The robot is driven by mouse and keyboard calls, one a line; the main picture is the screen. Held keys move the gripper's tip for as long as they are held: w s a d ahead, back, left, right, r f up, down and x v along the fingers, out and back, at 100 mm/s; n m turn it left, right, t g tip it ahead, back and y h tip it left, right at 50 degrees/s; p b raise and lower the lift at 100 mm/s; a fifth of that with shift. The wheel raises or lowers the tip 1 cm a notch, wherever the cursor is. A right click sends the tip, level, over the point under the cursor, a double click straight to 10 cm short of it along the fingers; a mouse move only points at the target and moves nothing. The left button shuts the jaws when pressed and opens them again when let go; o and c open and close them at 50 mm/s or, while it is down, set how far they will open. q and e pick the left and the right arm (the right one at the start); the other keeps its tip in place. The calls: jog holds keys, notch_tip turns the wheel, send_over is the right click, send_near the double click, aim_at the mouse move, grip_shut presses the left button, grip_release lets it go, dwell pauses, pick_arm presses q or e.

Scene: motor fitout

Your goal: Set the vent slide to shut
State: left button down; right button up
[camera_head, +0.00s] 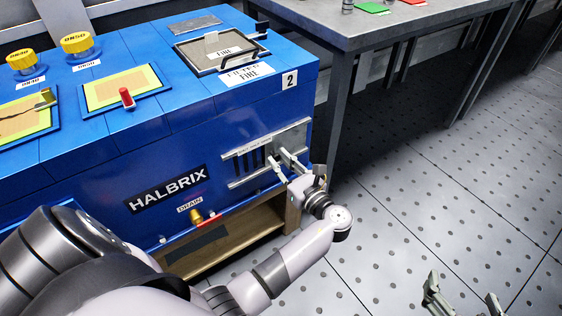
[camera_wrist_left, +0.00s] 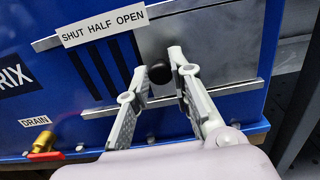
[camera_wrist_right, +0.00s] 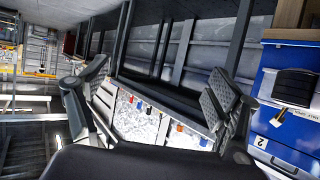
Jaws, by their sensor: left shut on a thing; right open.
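The vent slide is a grey metal plate (camera_head: 294,134) between two rails on the front of the blue HALBRIX machine (camera_head: 120,165). In the left wrist view the plate (camera_wrist_left: 215,45) sits at the right, with dark slots (camera_wrist_left: 98,68) uncovered to its left. A label (camera_wrist_left: 100,24) above reads SHUT HALF OPEN. My left gripper (camera_head: 281,163) is at the plate, shut on its round black knob (camera_wrist_left: 159,73); the fingers partly hide the plate. My right gripper (camera_head: 463,292) is open and empty over the floor at lower right, apart from the machine.
A brass drain valve with a red handle (camera_wrist_left: 45,145) sits low on the front, left of the slide. A grey table (camera_head: 400,25) stands behind the machine's right end. The perforated floor (camera_head: 440,190) at the right is clear.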

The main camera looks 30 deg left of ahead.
pick_arm(q)
jog(key=s+p, duration=0.1)
jog(key=s+a+p, duration=0.1)
jog(key=shift+r+p, duration=0.15)
jog(key=shift+p, duration=0.2)
jog(key=s+p, duration=0.2)
jog(key=s+a+p, duration=0.1)
jog(key=shift+r, duration=0.25)
pick_arm(e)
jog(key=s+d+f+g+h, duration=0.1)
jog(key=s+d+f+g, duration=0.1)
jog(key=s+f+g, duration=0.4)
jog(key=s+d+f+g+h, duration=0.1)
jog(key=s+d+f+g, duration=0.2)
jog(key=s, duration=0.5)
pick_arm(q)
jog(key=s+p, duration=0.1)
jog(key=s+a+p, duration=0.1)
jog(key=s, duration=0.1)
jog(key=s+a+p, duration=0.1)
jog(key=shift+s+f+p, duration=0.15)
jog(key=shift+f+p, duration=0.15)
jog(key=shift+p, duration=0.1)
jog(key=shift+s+f, duration=0.1)
jog(key=shift+a, duration=0.1)
pick_arm(e)
notch_tip(320, 180, down, 12)
jog(key=g, duration=0.1)
jog(key=shift+w+a, duration=0.2)
jog(key=shift+w, duration=0.15)
